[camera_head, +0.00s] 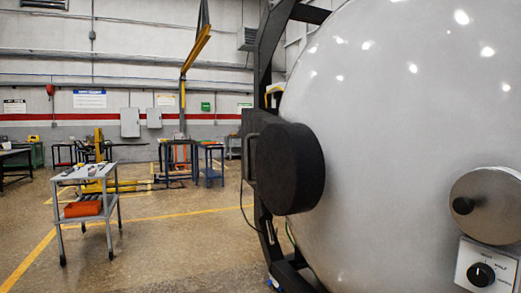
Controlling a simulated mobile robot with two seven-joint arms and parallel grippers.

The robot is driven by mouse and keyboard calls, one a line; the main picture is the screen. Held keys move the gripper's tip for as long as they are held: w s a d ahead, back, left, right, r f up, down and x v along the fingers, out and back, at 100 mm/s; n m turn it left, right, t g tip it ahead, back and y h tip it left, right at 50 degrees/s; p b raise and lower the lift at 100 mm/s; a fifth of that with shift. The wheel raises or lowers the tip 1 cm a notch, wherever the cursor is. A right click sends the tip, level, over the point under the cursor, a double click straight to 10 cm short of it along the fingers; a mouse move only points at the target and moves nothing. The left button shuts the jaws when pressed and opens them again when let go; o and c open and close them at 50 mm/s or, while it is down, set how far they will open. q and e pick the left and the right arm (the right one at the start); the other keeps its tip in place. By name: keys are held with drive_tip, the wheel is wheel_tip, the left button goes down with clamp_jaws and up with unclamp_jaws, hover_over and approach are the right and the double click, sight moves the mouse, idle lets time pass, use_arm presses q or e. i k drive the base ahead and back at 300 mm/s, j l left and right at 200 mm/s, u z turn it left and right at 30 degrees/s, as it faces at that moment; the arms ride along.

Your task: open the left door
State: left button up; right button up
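The large light-grey rounded furnace body (400,130) fills the right half of the view, close to me. A dark round cylinder (290,168) sticks out at its left edge, in front of a dark frame (264,60). A round metal disc with a black knob (463,205) is at the right, above a white panel with a black dial (481,274). I cannot tell which part is the left door or whether it is open, as no door seam or handle clearly shows. Neither of my grippers is in view.
A grey cart (88,189) with tools on top and an orange-red bin (83,209) below stands at the left. Workbenches and a yellow crane (195,50) are farther back. The floor (180,245) between the cart and the furnace is clear.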

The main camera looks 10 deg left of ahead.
sight(366, 142)
drive_tip(key=j, duration=0.95)
drive_tip(key=i+j, duration=0.1)
drive_tip(key=i, duration=0.45)
drive_tip(key=i+j+z, duration=0.1)
drive_tip(key=i, duration=0.5)
